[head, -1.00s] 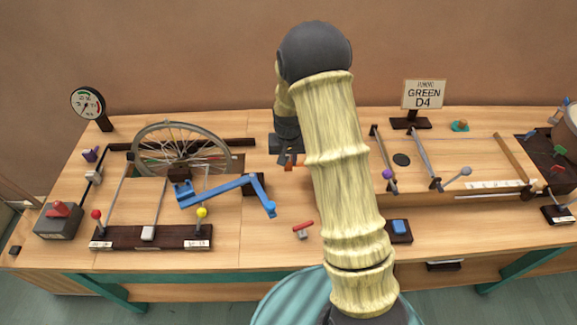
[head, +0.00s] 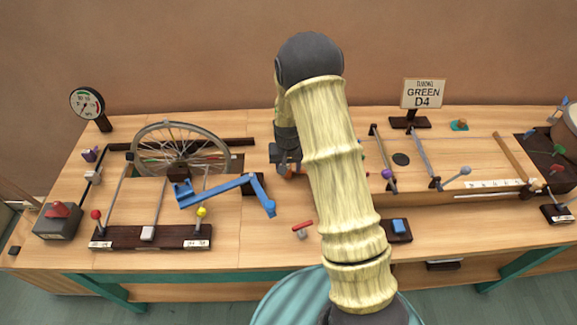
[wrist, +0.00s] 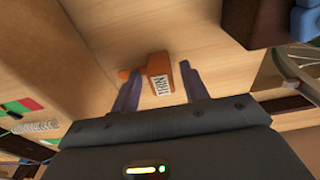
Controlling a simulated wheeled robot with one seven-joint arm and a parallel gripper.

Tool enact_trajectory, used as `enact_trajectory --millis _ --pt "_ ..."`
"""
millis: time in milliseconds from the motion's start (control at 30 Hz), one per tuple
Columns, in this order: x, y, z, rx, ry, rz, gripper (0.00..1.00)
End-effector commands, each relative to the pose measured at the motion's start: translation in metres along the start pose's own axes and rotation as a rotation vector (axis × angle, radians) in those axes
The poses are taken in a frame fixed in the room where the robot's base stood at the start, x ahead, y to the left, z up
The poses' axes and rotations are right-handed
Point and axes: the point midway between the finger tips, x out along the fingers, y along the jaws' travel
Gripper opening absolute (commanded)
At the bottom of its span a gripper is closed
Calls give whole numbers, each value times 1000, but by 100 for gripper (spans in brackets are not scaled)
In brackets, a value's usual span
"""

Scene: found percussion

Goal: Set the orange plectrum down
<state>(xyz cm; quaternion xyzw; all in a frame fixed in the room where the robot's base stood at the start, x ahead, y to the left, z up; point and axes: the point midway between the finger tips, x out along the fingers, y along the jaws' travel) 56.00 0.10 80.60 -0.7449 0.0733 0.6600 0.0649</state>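The orange plectrum (wrist: 158,66) shows in the wrist view with a white label reading THIN. It lies at or just above the bare wood, between the tips of my gripper (wrist: 160,76). The two purple fingers stand apart, with wood visible between the plectrum and the right finger, so my gripper looks open around it. The left finger overlaps its orange side part. In the head view my gripper (head: 287,168) is low over the table (head: 255,215), right of the wheel, and a little orange shows beneath it. Exact contact with the wood cannot be told.
A spoked wheel (head: 208,137) and a blue crank arm (head: 222,189) stand close on the left. A red-topped piece (head: 301,227) lies in front. A blue button on a dark base (head: 399,227) is at front right. The GREEN D4 sign (head: 423,95) stands behind.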

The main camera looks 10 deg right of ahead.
Motion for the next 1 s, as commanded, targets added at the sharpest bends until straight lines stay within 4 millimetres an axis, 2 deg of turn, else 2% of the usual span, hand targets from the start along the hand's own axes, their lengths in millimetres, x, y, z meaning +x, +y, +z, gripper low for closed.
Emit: enact_trajectory --millis 267,467,800,1000 --pt "-10 -2 -1 -3 2 -1 45" --pt "-41 -2 -1 -3 4 -1 45" --pt "-106 -1 -1 -2 3 -1 45" --pt "-122 0 0 -1 1 0 45"
